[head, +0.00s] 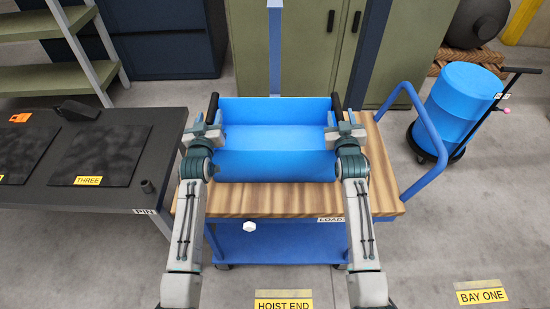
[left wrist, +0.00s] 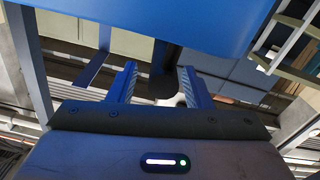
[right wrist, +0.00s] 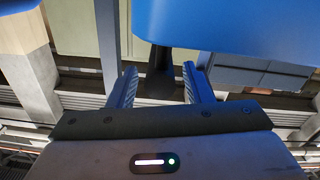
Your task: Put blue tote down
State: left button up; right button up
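The blue tote (head: 275,166) is an open, empty-looking box, level over the wooden top of the blue cart; I cannot tell whether its base touches the wood. It has a black handle at each end. My left gripper (head: 210,128) is at the left handle (left wrist: 166,60), which sits between its fingers and appears gripped. My right gripper (head: 342,126) is at the right handle (right wrist: 160,72) in the same way. The tote's underside and back face are hidden in the head view. Blue tote walls fill the top of both wrist views.
The cart's wooden top (head: 270,202) shows bare in front of the tote and at right, by its blue push handle (head: 425,125). A dark table (head: 95,195) stands close at left. A blue drum (head: 462,95) on a dolly stands at right. Green cabinets (head: 300,45) are behind.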

pick_arm(q)
jog(key=shift+f, duration=0.1)
jog(key=shift+s, duration=0.45)
pick_arm(e)
jog(key=shift+w+f, duration=0.1)
jog(key=shift+w, duration=0.05)
jog(key=shift+s, duration=0.3)
pick_arm(q)
jog(key=s, duration=1.1)
pick_arm(e)
jog(key=s, duration=1.1)
jog(key=shift+s, duration=0.3)
pick_arm(q)
jog(key=shift+s+a, duration=0.1)
